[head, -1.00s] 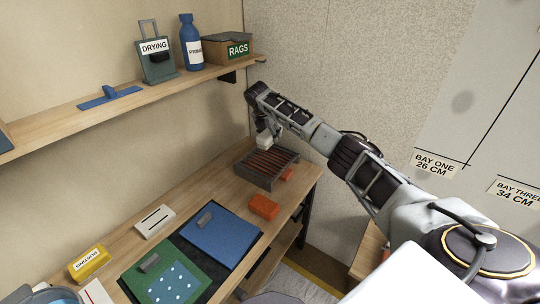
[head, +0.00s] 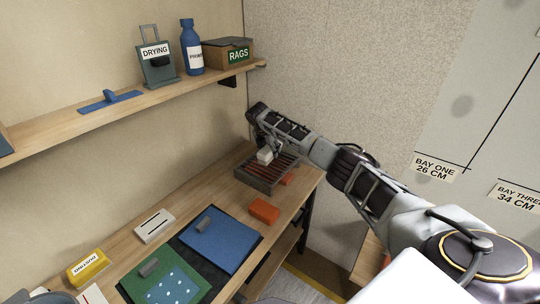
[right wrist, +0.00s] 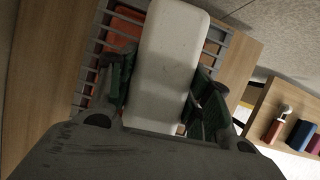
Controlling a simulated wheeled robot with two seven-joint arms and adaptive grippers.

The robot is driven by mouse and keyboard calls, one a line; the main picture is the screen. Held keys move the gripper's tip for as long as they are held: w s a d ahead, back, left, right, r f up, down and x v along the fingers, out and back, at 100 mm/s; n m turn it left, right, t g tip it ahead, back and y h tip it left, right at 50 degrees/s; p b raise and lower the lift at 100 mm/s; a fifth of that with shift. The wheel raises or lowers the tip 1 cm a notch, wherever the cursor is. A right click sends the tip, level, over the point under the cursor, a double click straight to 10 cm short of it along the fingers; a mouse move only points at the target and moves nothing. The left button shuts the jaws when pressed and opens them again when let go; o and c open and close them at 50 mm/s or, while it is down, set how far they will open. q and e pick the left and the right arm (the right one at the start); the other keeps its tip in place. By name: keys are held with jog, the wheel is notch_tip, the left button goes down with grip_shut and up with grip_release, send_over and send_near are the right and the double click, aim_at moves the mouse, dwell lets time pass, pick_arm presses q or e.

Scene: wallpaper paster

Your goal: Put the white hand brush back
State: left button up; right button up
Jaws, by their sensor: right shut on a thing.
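The white hand brush (right wrist: 168,62) is a pale rounded block gripped between the dark fingers of my right gripper (right wrist: 168,95) in the right wrist view. In the head view the brush (head: 265,155) is small, below the right gripper (head: 262,147), at the far end of the bench. It is over a dark slatted rack (head: 252,181) with orange-red showing between the slats. I cannot tell whether the brush touches the rack. Its underside is hidden. My left gripper is not in view.
An orange block (head: 264,211) lies in front of the rack on the bench (head: 186,212). Blue (head: 216,240) and green (head: 185,262) boards, a white slotted block (head: 154,226) and a yellow box (head: 88,268) lie nearer. A shelf (head: 130,111) with containers runs above; the wall is close behind.

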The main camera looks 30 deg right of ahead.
notch_tip(320, 180, down, 2)
jog(key=shift+f+p, duration=0.1)
jog(key=shift+p, duration=0.45)
jog(key=shift+f, duration=0.2)
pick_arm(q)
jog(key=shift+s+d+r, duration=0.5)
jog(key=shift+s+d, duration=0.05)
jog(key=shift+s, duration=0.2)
pick_arm(e)
jog(key=shift+f, duration=0.15)
jog(key=o, duration=0.6)
jog(key=shift+f, duration=0.15)
jog(key=o, duration=0.4)
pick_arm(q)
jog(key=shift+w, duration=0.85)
pick_arm(e)
jog(key=shift+o, duration=0.2)
